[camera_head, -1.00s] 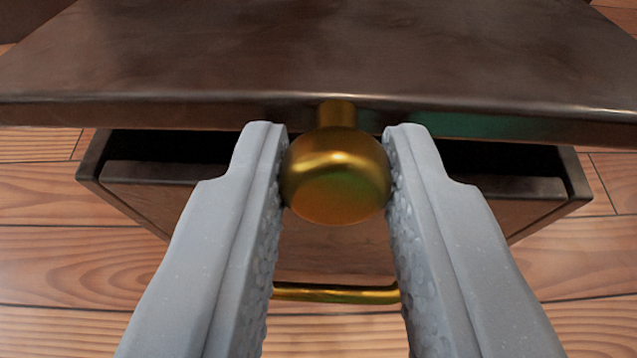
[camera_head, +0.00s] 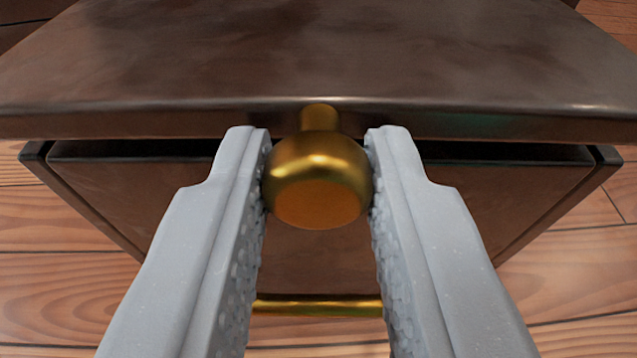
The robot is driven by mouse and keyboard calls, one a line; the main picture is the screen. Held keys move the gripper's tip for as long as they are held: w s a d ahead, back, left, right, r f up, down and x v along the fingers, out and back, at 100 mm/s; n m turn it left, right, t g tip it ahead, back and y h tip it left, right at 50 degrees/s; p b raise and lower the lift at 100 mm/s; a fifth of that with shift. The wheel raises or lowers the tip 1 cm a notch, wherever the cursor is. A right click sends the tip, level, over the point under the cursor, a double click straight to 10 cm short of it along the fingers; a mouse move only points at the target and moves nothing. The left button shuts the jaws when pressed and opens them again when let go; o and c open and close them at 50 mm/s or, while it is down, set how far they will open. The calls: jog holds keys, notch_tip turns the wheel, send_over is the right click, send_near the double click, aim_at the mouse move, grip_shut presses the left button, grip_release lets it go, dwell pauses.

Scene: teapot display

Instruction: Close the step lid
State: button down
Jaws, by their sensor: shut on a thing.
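The step lid (camera_head: 320,60) is a dark brown wooden board across the top of the view. A round brass knob (camera_head: 318,182) sticks out from its front edge on a short stem. My gripper (camera_head: 317,165) is shut on the knob, with one grey finger on each side of it. Below the lid is the dark brown step box (camera_head: 480,205). A narrow dark gap shows between the lid's front edge and the box front. The lid hides the inside of the box.
A brass bar handle (camera_head: 320,307) sits low on the box front, partly hidden by my fingers. Wooden plank floor (camera_head: 60,285) lies clear on both sides of the box.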

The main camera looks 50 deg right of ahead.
jog(key=c, duration=1.2)
grip_release()
jog(key=shift+c, duration=0.2)
jog(key=shift+s+a, duration=0.1)
jog(key=p+v, duration=0.2)
jog(key=v, duration=1.1)
jog(key=shift+s+a, duration=0.15)
jog(key=shift+s, duration=0.1)
jog(key=shift+w+r, duration=0.1)
